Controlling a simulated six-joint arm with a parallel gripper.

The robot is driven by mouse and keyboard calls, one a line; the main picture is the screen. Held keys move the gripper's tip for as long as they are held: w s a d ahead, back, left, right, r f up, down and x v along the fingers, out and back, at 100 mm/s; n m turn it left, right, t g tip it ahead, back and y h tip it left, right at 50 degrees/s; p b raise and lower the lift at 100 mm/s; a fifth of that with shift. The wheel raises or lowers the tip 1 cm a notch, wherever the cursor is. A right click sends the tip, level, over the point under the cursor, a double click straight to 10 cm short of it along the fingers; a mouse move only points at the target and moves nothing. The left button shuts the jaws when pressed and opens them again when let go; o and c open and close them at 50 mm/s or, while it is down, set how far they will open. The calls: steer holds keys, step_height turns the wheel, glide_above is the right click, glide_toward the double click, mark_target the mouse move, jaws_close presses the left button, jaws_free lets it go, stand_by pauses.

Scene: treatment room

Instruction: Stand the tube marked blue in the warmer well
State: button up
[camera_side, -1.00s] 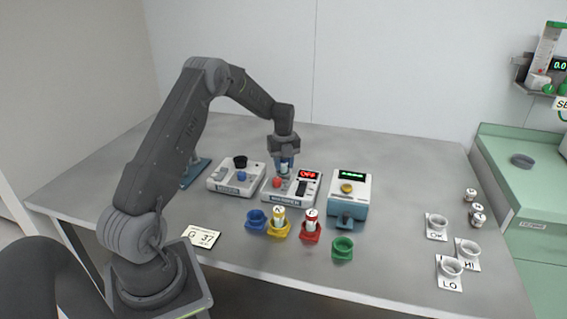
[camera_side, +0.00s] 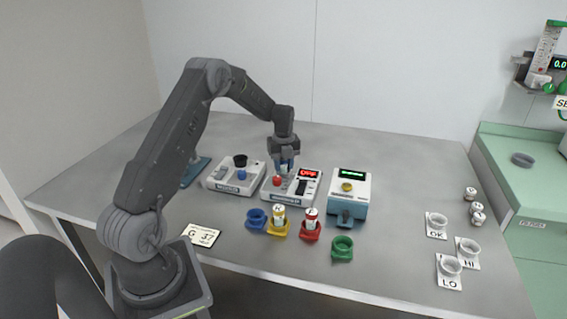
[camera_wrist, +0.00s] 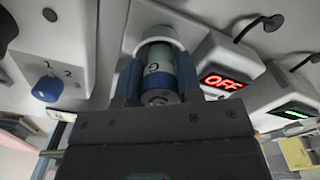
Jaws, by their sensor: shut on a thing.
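My gripper (camera_side: 285,164) is shut on a tube with a blue-grey body and a pale lettered band; the tube (camera_wrist: 158,58) shows between the blue fingers in the wrist view. Its far end is at the white round well (camera_wrist: 157,24) of the warmer (camera_side: 291,188), and appears to be inside the rim. How deep it sits is hidden. The warmer has a red display that reads OFF in the wrist view (camera_wrist: 222,82). The blue holder (camera_side: 257,219) on the table is empty.
The yellow holder (camera_side: 278,231) and red holder (camera_side: 309,236) each carry a white-labelled tube. The green holder (camera_side: 342,248) is empty. A device with a blue knob (camera_side: 229,187) stands left of the warmer, a teal device (camera_side: 347,206) right. Labelled cups stand at the right.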

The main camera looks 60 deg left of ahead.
steer(key=shift+f, duration=0.1)
steer(key=o, duration=0.6)
steer(key=shift+o, duration=0.2)
steer(key=shift+r, duration=5.5)
